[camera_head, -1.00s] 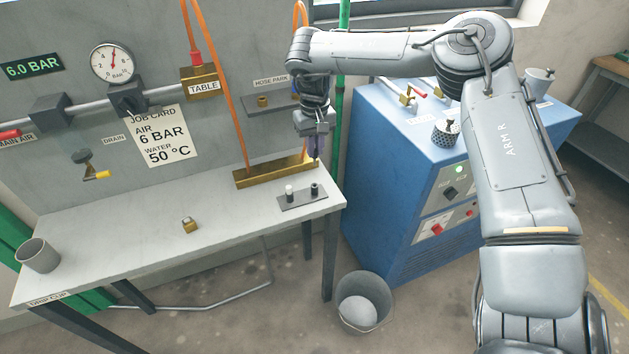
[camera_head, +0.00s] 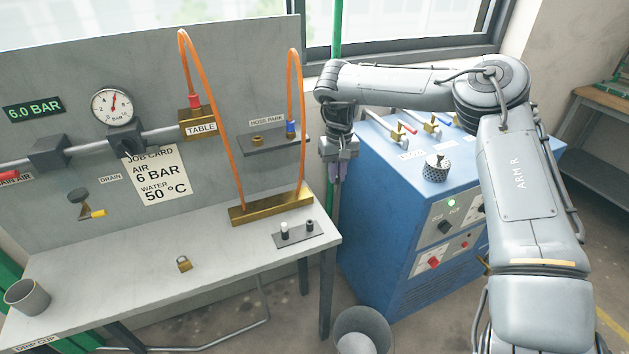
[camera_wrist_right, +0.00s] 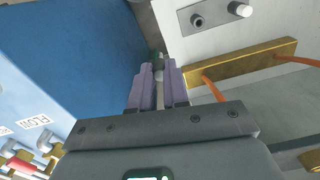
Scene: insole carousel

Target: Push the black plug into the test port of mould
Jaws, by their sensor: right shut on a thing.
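My right gripper (camera_head: 338,178) hangs beyond the right end of the table, in front of the blue cabinet. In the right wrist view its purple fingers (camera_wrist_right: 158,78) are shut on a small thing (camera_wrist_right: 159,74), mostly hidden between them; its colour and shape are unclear. On the small grey plate (camera_head: 296,235) at the table's right end stand a white plug (camera_head: 284,229) and a short dark piece (camera_head: 310,225). I cannot tell whether that piece is the black plug or an empty holder. I cannot make out the mould's test port. My left gripper is not in view.
A brass bar (camera_head: 240,214) with orange hoses lies at the table's back edge. The blue cabinet (camera_head: 385,215) carries valves and a perforated cup (camera_head: 436,168). A bucket (camera_head: 362,326) stands on the floor.

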